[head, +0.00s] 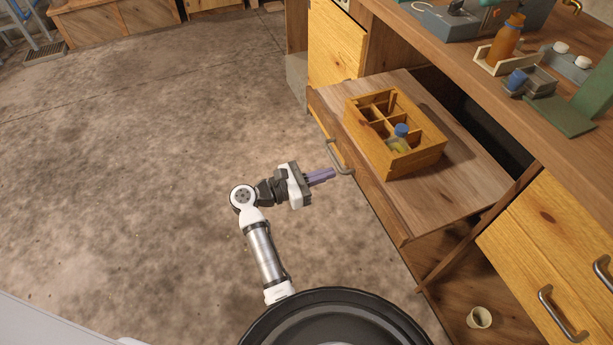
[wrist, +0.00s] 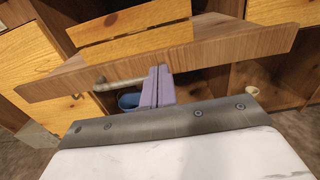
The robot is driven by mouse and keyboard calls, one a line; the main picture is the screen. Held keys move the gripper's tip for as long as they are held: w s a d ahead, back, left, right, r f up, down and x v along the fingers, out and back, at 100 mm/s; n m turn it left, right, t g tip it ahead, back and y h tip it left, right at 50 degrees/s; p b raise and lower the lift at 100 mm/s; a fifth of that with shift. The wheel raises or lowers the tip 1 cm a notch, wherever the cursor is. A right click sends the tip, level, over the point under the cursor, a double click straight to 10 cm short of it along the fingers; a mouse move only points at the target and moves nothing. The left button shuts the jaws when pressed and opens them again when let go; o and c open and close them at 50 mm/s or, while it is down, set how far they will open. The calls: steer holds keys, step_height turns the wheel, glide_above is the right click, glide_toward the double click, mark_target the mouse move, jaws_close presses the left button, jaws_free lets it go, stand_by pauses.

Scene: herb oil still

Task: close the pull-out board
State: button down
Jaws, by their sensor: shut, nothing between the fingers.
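The pull-out board (head: 465,195) is a wooden slab pulled out from under the workbench, with a grey bar handle (head: 338,158) on its front edge. In the wrist view the board's front edge (wrist: 225,53) crosses the picture, with the handle (wrist: 118,80) below it. My gripper (head: 330,174) is shut and empty, its purple fingers pointing at the front edge close to the handle. In the wrist view the fingers (wrist: 158,84) overlap the handle's right end; I cannot tell whether they touch it.
A wooden divided box (head: 415,163) with a blue-capped bottle (head: 400,138) stands on the board. An amber bottle (head: 505,42) and other items stand on the workbench (head: 450,52). A cup (head: 479,317) lies on the lower shelf. Open floor (head: 150,140) lies left.

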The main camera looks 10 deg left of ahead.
mark_target(422, 143)
steer(key=p+x, duration=0.1)
steer(key=x, duration=0.5)
stand_by(0.3)
steer(key=b+x, duration=0.6)
steer(key=x, duration=1.5)
steer(key=shift+d+f, duration=0.1)
steer(key=shift+w+d, duration=0.25)
steer(key=shift+d, duration=0.05)
steer(key=shift+w+r, duration=0.1)
steer(key=shift+r, duration=0.1)
steer(key=shift+d, duration=0.2)
